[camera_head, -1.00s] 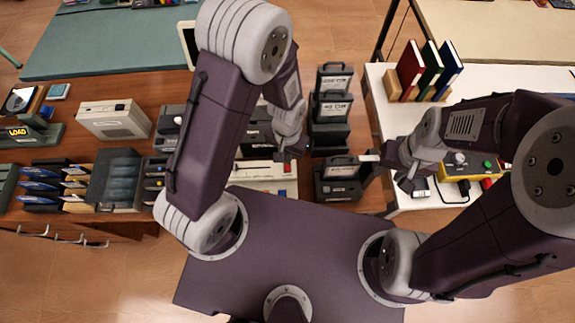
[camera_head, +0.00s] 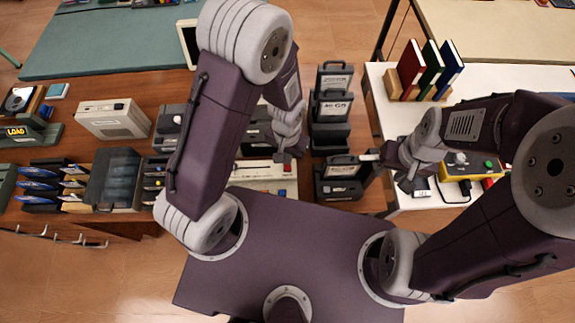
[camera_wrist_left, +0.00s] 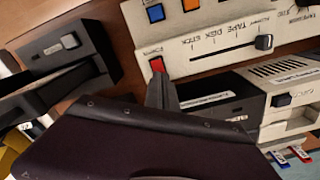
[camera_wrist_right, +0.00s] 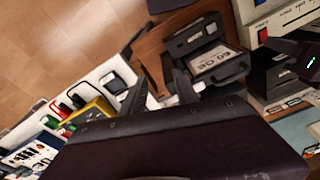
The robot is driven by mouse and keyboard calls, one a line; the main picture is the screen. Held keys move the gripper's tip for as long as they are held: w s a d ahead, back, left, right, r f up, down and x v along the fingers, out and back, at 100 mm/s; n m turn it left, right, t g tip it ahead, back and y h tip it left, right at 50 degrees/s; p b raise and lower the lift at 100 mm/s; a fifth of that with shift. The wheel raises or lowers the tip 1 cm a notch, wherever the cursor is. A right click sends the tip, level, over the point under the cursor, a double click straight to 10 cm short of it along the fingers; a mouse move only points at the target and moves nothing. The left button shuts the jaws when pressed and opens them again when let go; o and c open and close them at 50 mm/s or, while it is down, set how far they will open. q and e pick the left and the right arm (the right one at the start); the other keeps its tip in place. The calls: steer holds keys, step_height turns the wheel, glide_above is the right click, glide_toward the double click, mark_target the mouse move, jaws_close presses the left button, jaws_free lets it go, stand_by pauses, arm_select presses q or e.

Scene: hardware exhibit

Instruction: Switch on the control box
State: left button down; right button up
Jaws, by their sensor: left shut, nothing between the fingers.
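In the left wrist view a cream panel (camera_wrist_left: 205,40) carries a blue, an orange and a red button (camera_wrist_left: 157,64) and a black slider knob (camera_wrist_left: 263,42). The same unit is partly hidden behind my left arm in the head view (camera_head: 262,174). My left gripper (camera_wrist_left: 160,84) is shut and empty, its tips close beside the red button; I cannot tell whether they touch it. A yellow box (camera_head: 456,168) with a green button sits on the white table, partly behind my right arm. My right gripper (camera_wrist_right: 158,88) is open, with its fingers apart. I cannot tell which unit is the control box.
Black upright drives (camera_head: 331,105) stand between the arms. Books (camera_head: 430,68) stand on the white table (camera_head: 383,100) at the right. A cream box (camera_head: 113,119) and a disk tray (camera_head: 112,180) are on the wooden bench at the left.

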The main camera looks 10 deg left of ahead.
arm_select(q)
steer(key=shift+f+b, duration=0.4)
steer(key=shift+f, duration=0.15)
steer(key=shift+r, duration=0.15)
step_height(320, 180, up, 7)
steer(key=p, duration=0.7)
